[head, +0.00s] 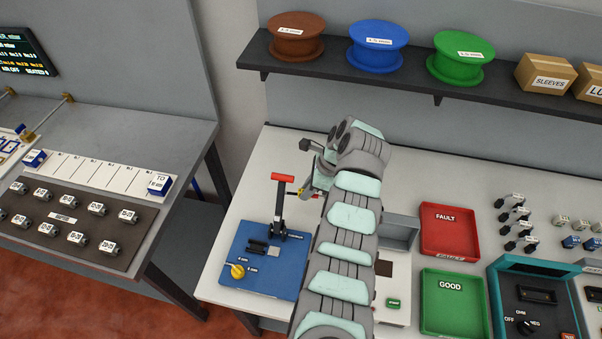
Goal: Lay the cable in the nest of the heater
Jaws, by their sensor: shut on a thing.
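My gripper (309,190) is beyond the blue press, to the right of its red-handled lever, and partly hidden by my own wrist. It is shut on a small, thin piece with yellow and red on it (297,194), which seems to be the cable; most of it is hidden. A pale unit with a green button (393,303) and a dark brown patch, probably the heater, stands to the right of my forearm. My arm covers much of it, and I cannot make out its nest.
The blue press (262,260) has a raised red-handled lever (281,200) close to my gripper. A red FAULT tray (449,232) and a green GOOD tray (453,303) stand to the right. A dark shelf (430,118) with spools hangs above.

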